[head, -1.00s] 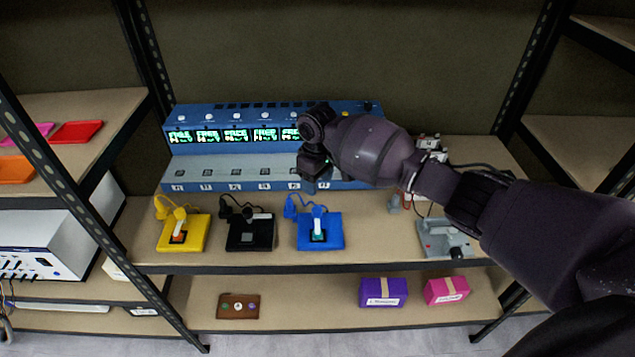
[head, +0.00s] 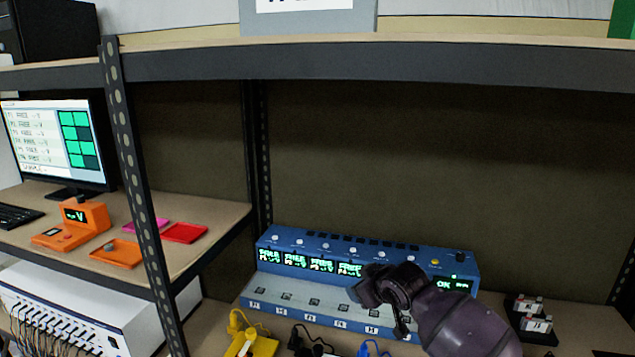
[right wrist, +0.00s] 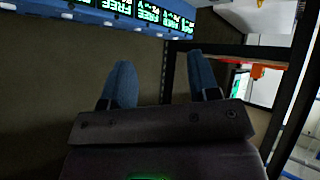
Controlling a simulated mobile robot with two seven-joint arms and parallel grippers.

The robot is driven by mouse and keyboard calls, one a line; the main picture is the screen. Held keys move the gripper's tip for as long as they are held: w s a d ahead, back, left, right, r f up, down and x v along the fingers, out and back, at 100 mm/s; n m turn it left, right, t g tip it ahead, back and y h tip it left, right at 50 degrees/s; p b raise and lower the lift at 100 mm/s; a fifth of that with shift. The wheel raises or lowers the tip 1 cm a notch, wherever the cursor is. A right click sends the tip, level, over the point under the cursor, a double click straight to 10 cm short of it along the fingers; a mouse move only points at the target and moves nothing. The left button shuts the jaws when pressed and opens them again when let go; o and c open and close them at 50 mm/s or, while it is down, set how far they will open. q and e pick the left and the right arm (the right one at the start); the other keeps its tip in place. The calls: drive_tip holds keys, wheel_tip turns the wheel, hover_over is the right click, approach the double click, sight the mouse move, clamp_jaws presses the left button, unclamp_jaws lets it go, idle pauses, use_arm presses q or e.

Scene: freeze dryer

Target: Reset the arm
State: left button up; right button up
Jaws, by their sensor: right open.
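My right arm comes in from the lower right in the head view. Its gripper (head: 365,291) is in front of the blue device (head: 300,292) with several small lit displays. In the right wrist view, the two blue fingers of my right gripper (right wrist: 158,80) are spread apart with nothing between them. The blue device (right wrist: 75,22) with its "FREE" displays lies across the top left of that view. My left gripper is not in view.
A yellow unit (head: 250,345) and a black one stand in front of the blue device. A shelf upright (head: 140,190) and an upper shelf edge (head: 400,62) frame the bay. On the left shelf are a monitor (head: 55,140), an orange meter (head: 75,222) and red tray (head: 184,233).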

drive_tip(key=s+d+f+m+h, duration=0.1)
drive_tip(key=s+d+f, duration=0.4)
drive_tip(key=s, duration=0.7)
drive_tip(key=s+d+f+m+t+h, duration=0.1)
drive_tip(key=s+d+f, duration=0.5)
drive_tip(key=s, duration=0.7)
drive_tip(key=s+d+f+m+t+h, duration=0.1)
drive_tip(key=s+d+f+m+h, duration=0.1)
drive_tip(key=s+d+f+m, duration=0.3)
drive_tip(key=s+d+f, duration=0.1)
drive_tip(key=s+f, duration=0.3)
drive_tip(key=s, duration=0.3)
drive_tip(key=shift+s, duration=0.3)
